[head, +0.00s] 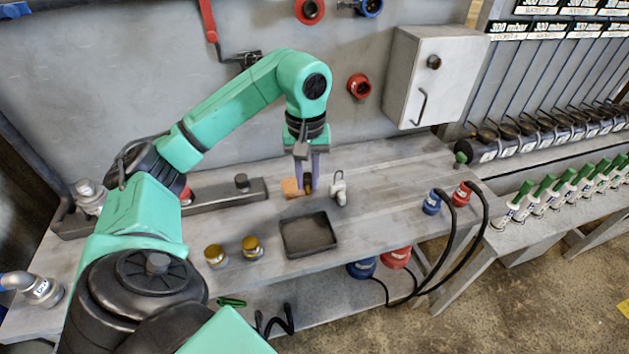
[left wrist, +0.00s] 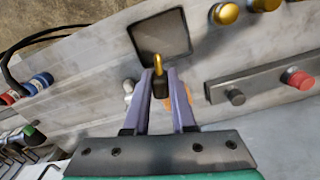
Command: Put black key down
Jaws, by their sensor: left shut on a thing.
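My left gripper (head: 307,187) is above the workbench, fingers pointing down. In the left wrist view (left wrist: 160,80) its purple fingers are shut on a small black key (left wrist: 159,88) with a gold end. In the head view the key is mostly hidden by the fingers, with only a small dark gold-brown bit showing at the tips. In the wrist view the gold end points toward the black square tray (left wrist: 163,30). The tray (head: 308,236) lies on the bench, nearer the front edge than the gripper. My right gripper is not in view.
An orange block (head: 291,187) lies just left of the fingertips, and a small white ringed object (head: 339,188) stands just right. Two gold knobs (head: 252,247) (head: 215,256) are left of the tray. A grey bar (head: 225,190) lies behind. Bench right of the tray is clear.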

